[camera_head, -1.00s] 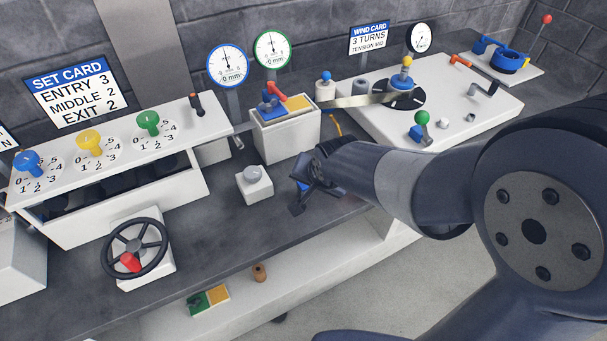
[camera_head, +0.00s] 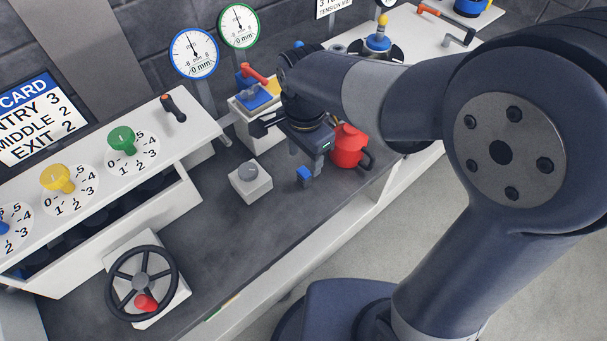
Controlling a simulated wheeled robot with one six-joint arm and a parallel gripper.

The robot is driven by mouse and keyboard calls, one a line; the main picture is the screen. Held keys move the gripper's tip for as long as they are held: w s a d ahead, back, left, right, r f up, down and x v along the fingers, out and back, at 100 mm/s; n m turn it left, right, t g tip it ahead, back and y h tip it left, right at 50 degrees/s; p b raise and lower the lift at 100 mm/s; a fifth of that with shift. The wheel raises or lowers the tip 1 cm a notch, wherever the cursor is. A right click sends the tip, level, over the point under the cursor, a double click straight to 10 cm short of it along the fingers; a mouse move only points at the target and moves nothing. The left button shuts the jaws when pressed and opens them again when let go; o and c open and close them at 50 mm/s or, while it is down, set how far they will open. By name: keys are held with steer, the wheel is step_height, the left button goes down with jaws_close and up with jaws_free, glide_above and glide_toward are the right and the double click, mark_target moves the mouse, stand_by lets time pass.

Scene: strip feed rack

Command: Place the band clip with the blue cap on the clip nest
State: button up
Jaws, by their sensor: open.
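My gripper (camera_head: 305,163) is over the bench, right of a white block with a grey round top (camera_head: 250,181), with its fingers pointing down and spread. A small blue-topped piece (camera_head: 304,176), which looks like the blue-capped band clip, is at the fingertips. It appears to stand on the bench; whether the fingers touch it is unclear. A second small blue top (camera_head: 298,44) shows just above my arm, mostly hidden. I cannot identify the clip nest with certainty; my arm covers part of the bench.
A red jug (camera_head: 348,147) stands close right of my gripper. Behind is a white stand with blue and yellow blocks and a red lever (camera_head: 255,72). A handwheel (camera_head: 143,283) and dial panel (camera_head: 125,140) are left. The bench front is clear.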

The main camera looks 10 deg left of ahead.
mark_target(304, 172)
steer(key=shift+s+f, duration=0.1)
steer(key=shift+f, duration=3.1)
steer(key=shift+c, duration=0.4)
steer(key=shift+r, duration=0.1)
steer(key=c, duration=1.1)
